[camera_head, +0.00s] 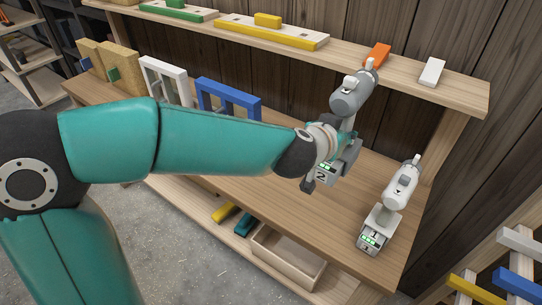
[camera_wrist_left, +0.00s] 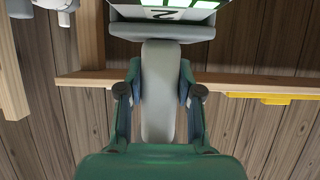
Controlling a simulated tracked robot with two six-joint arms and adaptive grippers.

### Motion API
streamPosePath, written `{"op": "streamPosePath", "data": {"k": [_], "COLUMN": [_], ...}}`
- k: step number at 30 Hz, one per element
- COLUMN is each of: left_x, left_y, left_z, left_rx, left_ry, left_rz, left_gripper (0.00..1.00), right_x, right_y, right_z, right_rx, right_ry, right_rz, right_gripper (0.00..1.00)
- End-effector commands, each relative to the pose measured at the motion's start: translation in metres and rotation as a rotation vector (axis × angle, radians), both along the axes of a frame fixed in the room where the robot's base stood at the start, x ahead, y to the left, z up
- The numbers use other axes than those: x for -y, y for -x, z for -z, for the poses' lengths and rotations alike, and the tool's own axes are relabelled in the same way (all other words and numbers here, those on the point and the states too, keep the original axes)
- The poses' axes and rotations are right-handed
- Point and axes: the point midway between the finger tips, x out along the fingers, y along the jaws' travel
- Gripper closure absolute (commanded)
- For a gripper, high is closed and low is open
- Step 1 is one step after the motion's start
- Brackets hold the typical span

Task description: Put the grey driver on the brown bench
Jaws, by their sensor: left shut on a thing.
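The grey driver (camera_head: 353,94) is held upright over the brown bench (camera_head: 280,178), its battery base marked 2 with green lights. I cannot tell whether its base touches the bench top. My left gripper (camera_head: 338,142) reaches in from the left and is shut on the driver's handle. In the left wrist view, the two fingers of the gripper (camera_wrist_left: 160,88) lie on either side of the grey handle (camera_wrist_left: 158,112), with the base (camera_wrist_left: 160,28) at the top of the picture. My right gripper is not in view.
A white driver (camera_head: 399,188) stands on the bench's right end. Blue (camera_head: 229,97) and white (camera_head: 166,80) frames stand at the back left. An upper shelf (camera_head: 455,92) holds an orange block (camera_head: 378,54) and a white block (camera_head: 432,72). A wooden tray (camera_head: 287,258) lies below.

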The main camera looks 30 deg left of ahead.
Motion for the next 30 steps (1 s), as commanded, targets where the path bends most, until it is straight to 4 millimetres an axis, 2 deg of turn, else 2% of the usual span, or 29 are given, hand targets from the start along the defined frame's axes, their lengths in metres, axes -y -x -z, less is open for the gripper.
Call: {"op": "streamPosePath", "data": {"k": [5, 15, 21, 24, 30], "left_x": [-0.007, -0.009, -0.009, -0.009, -0.01], "left_y": [0.001, 0.001, 0.002, 0.002, 0.001], "left_z": [0.015, 0.093, 0.133, 0.146, 0.156], "left_rx": [0.005, 0.003, 0.004, 0.005, 0.007], "left_ry": [-0.001, -0.002, -0.002, -0.001, -0.001], "left_rz": [-0.014, -0.018, -0.019, -0.018, -0.021], "left_gripper": [1.0, 1.0, 1.0, 1.0, 1.0], "right_x": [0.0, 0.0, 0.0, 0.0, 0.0], "right_y": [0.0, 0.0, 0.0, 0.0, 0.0], "right_z": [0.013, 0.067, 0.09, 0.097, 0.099], "right_rx": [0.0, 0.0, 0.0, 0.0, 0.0], "right_ry": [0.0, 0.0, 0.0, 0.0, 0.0], "right_rz": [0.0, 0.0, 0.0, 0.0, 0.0], "right_gripper": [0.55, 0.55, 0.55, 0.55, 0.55]}}
